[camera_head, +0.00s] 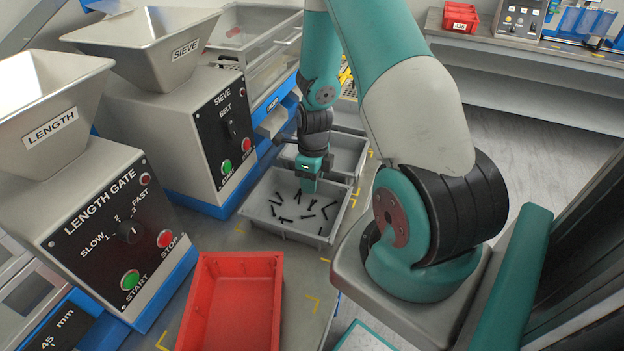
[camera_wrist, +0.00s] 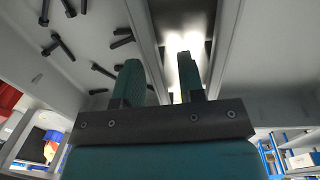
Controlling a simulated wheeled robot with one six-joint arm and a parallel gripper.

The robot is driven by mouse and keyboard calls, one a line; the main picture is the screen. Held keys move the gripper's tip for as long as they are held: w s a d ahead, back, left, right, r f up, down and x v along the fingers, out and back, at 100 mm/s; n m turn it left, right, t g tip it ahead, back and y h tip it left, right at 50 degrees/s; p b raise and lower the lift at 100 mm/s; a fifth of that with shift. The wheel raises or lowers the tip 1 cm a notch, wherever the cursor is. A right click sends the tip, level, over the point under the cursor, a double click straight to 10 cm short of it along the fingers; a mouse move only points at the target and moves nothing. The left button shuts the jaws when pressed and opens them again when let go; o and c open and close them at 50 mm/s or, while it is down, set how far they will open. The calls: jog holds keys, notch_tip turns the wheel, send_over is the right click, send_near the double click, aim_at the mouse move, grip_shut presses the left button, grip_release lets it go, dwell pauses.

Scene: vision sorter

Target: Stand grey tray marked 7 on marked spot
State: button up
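A grey tray (camera_head: 279,229) holding several loose black bolts stands on the bench. A second grey tray (camera_head: 352,140) stands just behind it. No number 7 is legible on either. My gripper (camera_head: 309,184) points down at the far wall of the bolt tray. In the wrist view, the fingers (camera_wrist: 162,68) are apart, with the bolt tray's rim (camera_wrist: 150,40) running between them. One finger is on the bolt side and the other is over the gap between the trays. I cannot tell whether they touch the wall. Yellow corner marks (camera_head: 313,303) show on the bench.
An empty-looking red tray (camera_head: 238,262) stands in front of the bolt tray. The sieve machine (camera_head: 225,125) and length gate machine (camera_head: 120,230) line the left side. A shelf with a small red crate (camera_head: 460,17) is at the back right.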

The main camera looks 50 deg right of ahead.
notch_tip(320, 180, up, 12)
jog(key=d, duration=0.1)
jog(key=w+a+r+n, duration=0.2)
jog(key=a+r+n, duration=0.3)
jog(key=a+n, duration=0.3)
jog(key=s+a+r+n+y, duration=0.1)
jog(key=s+a+r+n, duration=0.3)
jog(key=a+n, duration=0.3)
jog(key=s+a+r+n+y, duration=0.1)
jog(key=s+a+r+n, duration=0.4)
jog(key=n, duration=0.9)
jog(key=s+a+r+n+y, duration=0.1)
jog(key=s+a+r+n, duration=0.3)
jog(key=a+n, duration=0.6)
jog(key=shift+s+a+r+p, duration=0.2)
jog(key=shift+s+a+p, duration=0.35)
jog(key=shift+s, duration=0.55)
jog(key=shift+a, duration=0.1)
notch_tip(320, 180, up, 2)
jog(key=shift+r+p, duration=0.15)
jog(key=shift+p, duration=0.9)
